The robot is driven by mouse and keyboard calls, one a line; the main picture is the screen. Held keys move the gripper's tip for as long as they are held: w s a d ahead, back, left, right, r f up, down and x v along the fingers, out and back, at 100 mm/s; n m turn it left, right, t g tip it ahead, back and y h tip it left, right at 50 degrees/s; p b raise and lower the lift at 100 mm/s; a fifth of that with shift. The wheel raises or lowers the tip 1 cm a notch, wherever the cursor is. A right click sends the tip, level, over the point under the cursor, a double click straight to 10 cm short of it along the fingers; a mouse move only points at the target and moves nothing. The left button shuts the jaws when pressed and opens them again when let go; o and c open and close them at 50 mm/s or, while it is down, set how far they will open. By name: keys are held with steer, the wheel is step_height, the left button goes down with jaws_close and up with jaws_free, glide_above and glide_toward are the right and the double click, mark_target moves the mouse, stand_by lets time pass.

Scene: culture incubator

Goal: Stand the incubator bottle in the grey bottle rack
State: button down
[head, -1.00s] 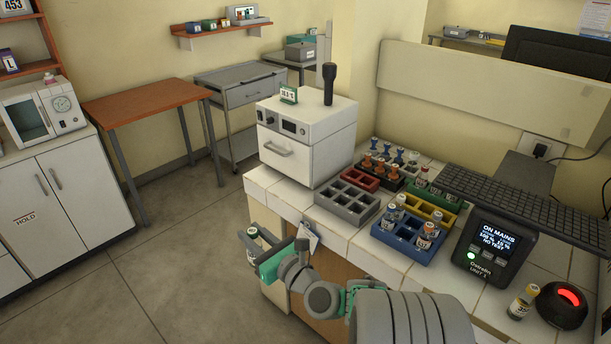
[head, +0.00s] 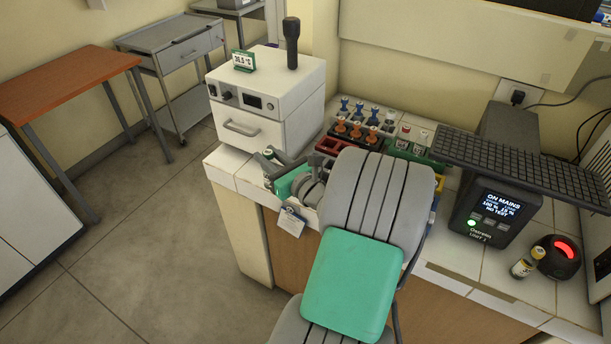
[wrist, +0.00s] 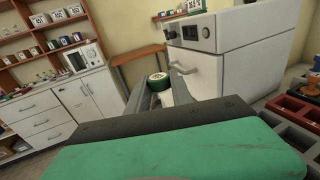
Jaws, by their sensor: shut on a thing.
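The incubator bottle (wrist: 158,79) shows in the wrist view as a round green and white top between the two grey fingers of my gripper (wrist: 160,84). My gripper is shut on it. In the head view the bottle (head: 270,157) and gripper are at the front right of the white incubator (head: 262,130), near the bench's front edge. The grey bottle rack (wrist: 292,130) shows at the right edge of the wrist view, with open compartments, to the right of my gripper. In the head view my arm hides most of the rack.
A red rack (head: 330,146) and racks with blue, orange and white-capped items stand behind my arm. A tag (head: 291,222) hangs at the bench front.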

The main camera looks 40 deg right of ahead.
steer(key=s+d+r+m+h+p, duration=0.1)
steer(key=s+d+h, duration=0.1)
steer(key=s+d, duration=0.4)
steer(key=s+d+r+m+h, duration=0.1)
steer(key=s+d+m+h, duration=0.1)
steer(key=s+d, duration=0.5)
steer(key=w+d+f+b, duration=0.3)
steer(key=w+f+b, duration=0.6)
steer(key=w+f, duration=0.4)
steer(key=x, duration=0.3)
steer(key=shift+w+a, duration=0.2)
steer(key=shift+a, duration=0.2)
steer(key=c, duration=1.2)
jaws_free()
steer(key=shift+f, duration=0.1)
steer(key=shift+c, duration=0.2)
steer(key=shift+o, duration=0.6)
